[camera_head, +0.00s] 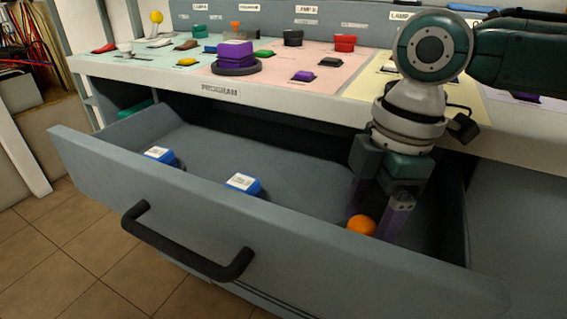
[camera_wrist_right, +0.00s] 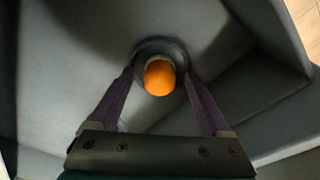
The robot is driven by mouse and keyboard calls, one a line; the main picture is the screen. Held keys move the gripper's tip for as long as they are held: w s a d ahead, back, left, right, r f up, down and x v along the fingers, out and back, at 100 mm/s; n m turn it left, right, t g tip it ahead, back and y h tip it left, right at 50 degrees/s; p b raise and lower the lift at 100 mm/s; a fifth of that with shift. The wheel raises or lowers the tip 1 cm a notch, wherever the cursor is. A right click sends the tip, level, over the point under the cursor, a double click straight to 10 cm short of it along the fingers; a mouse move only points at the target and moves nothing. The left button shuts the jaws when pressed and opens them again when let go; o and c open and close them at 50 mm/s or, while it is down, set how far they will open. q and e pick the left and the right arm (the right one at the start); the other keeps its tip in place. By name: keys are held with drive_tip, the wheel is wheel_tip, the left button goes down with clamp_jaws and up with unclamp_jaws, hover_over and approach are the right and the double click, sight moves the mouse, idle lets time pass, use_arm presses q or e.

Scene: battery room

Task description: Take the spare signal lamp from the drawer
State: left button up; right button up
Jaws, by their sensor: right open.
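The drawer (camera_head: 190,210) is pulled out below the control panel. An orange signal lamp (camera_head: 362,226) is at the drawer's right side. In the right wrist view the lamp (camera_wrist_right: 159,78) shows its orange dome on a dark round base. My right gripper (camera_head: 376,222) reaches down into the drawer. Its fingers are open, one on each side of the lamp, also in the right wrist view (camera_wrist_right: 160,82). I cannot tell whether the fingers touch the lamp. My left gripper is not in view.
Two blue boxes with white labels, one at the left (camera_head: 160,156) and one in the middle (camera_head: 243,184), lie in the drawer. The drawer's front carries a dark handle (camera_head: 190,250). The panel (camera_head: 290,75) with several coloured buttons overhangs the drawer's back. Tiled floor lies at the left.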

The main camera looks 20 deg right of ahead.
drive_tip(key=shift+c, duration=0.2)
clamp_jaws()
idle(0.3)
drive_tip(key=shift+r, duration=0.15)
